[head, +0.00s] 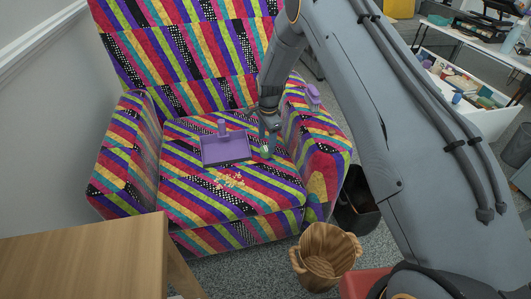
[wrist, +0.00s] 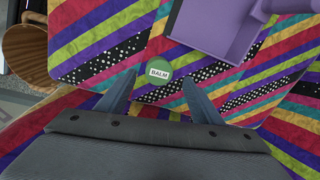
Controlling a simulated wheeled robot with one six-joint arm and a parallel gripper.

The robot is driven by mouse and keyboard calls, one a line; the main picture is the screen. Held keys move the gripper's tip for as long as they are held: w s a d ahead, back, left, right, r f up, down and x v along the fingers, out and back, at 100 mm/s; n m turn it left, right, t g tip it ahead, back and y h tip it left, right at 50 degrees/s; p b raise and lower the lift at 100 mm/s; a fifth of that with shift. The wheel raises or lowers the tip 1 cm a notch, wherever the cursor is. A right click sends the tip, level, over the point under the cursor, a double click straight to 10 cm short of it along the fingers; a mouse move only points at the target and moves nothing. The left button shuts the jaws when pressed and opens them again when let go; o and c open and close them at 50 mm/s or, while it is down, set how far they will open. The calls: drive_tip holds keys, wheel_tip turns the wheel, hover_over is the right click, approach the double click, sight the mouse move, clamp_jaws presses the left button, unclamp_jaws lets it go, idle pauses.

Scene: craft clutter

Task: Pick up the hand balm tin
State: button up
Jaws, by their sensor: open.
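The hand balm tin (wrist: 159,71) is a small round green tin with a white label reading BALM. It lies flat on the seat of a striped armchair (head: 225,200). In the head view the tin (head: 265,152) is small, close by my gripper and right of the purple dustpan. My gripper (wrist: 157,88) is open and empty in the wrist view, its two fingers apart. The tin shows just beyond the fingertips, roughly centred between them. In the head view my gripper (head: 269,146) points down at the seat, its fingers hard to make out.
A purple dustpan (head: 226,148) lies on the seat beside the tin, with pale crumbs (head: 229,181) in front of it. A purple item (head: 313,93) is on the right armrest. A wicker basket (head: 325,252) and a wooden table (head: 85,258) stand in front.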

sight(266, 149)
drive_tip(key=f, duration=0.4)
drive_tip(key=shift+a+f, duration=0.2)
drive_tip(key=c, duration=1.1)
wheel_tip(266, 149, up, 10)
drive_tip(key=shift+r, duration=0.1)
drive_tip(key=shift+c, duration=0.3)
